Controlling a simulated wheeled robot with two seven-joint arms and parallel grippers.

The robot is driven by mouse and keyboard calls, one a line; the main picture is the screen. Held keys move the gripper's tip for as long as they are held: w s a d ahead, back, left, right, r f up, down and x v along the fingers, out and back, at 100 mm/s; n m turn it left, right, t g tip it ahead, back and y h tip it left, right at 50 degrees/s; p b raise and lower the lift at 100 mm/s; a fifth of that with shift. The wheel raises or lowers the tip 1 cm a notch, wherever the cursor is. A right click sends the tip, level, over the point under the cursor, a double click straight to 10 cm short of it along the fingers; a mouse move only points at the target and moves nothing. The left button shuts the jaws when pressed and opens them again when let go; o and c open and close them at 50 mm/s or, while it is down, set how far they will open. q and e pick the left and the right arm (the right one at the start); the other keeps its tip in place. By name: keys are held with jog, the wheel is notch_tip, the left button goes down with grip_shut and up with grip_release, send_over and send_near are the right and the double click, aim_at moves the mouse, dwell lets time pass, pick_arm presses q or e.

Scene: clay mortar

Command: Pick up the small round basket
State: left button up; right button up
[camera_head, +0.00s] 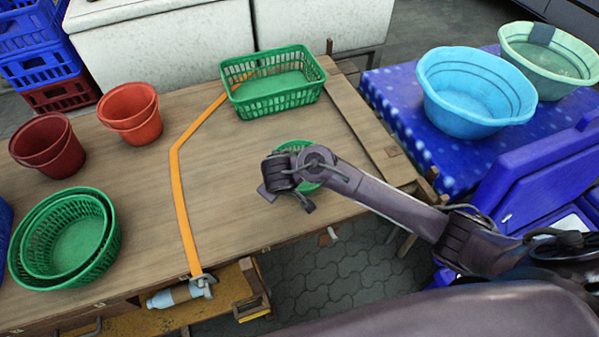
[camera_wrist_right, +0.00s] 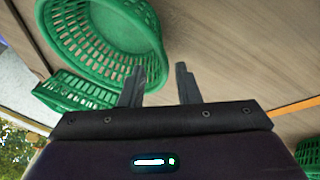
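The small round green basket (camera_head: 296,147) stands on the wooden table, partly hidden behind my right arm in the head view. In the right wrist view its slotted wall (camera_wrist_right: 105,62) fills the upper left. My right gripper (camera_head: 287,198) is over the table at the near side of this basket. In the right wrist view the right gripper (camera_wrist_right: 158,84) has its fingers apart. The left finger overlaps the basket's wall and the right finger is outside it, with the rim's edge between them. Contact cannot be told. My left gripper is not in view.
A rectangular green basket (camera_head: 275,86) stands behind. An orange strap (camera_head: 181,190) crosses the table (camera_head: 225,180). Nested larger round green baskets (camera_head: 108,238) and reddish pots (camera_head: 131,108) stand left. Blue (camera_head: 462,112) and pale green basins (camera_head: 548,82) are on the right.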

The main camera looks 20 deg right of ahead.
jog(key=x, duration=0.3)
jog(key=shift+w+f, duration=0.3)
jog(key=shift+w, duration=0.05)
grip_shut()
jog(key=shift+r, duration=0.1)
